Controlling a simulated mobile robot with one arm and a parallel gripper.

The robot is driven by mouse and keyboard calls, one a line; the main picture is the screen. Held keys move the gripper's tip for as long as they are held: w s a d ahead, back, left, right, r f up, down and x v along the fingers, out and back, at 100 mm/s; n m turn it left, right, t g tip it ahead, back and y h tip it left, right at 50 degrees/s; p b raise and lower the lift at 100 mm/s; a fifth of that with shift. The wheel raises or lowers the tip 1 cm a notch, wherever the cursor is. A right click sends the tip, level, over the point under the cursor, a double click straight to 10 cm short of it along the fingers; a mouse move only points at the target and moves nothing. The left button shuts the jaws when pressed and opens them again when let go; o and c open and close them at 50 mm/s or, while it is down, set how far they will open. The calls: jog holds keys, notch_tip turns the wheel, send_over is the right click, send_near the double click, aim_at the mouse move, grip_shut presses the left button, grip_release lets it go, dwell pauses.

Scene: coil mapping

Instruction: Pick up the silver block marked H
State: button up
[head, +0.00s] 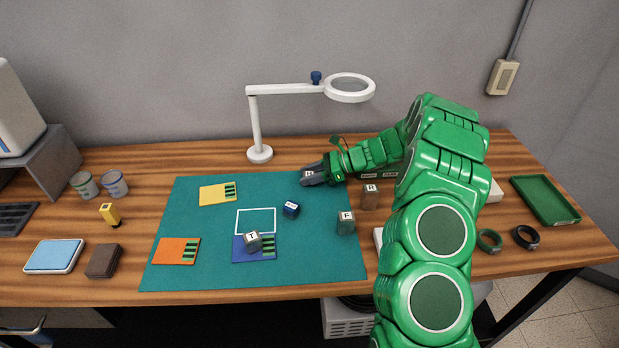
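A small block (308,172) with a pale, lettered top sits at the tip of my gripper (311,177), near the back right of the teal mat. The letter looks like H, but it is too small to be sure. My green arm reaches in from the right, and its dark fingers lie beside the block and partly hide it. I cannot tell whether they are closed on it or whether the block rests on the mat.
A silver block that looks marked T (252,243) lies on the blue card. A dark blue block (291,209), a grey-green block marked F (346,223) and a brown block (370,198) stand nearby. A magnifier lamp (259,154) stands behind the mat (200,268).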

aim_at(309, 174)
jog(key=c, duration=0.4)
jog(key=shift+c, duration=0.2)
jog(key=shift+r, duration=0.55)
notch_tip(309, 174, up, 2)
jog(key=shift+r, duration=0.2)
jog(key=s+d+r, duration=0.1)
jog(key=s+r, duration=0.8)
jog(key=s, duration=0.5)
jog(key=shift+d+r, duration=0.25)
jog(key=shift+d, duration=0.1)
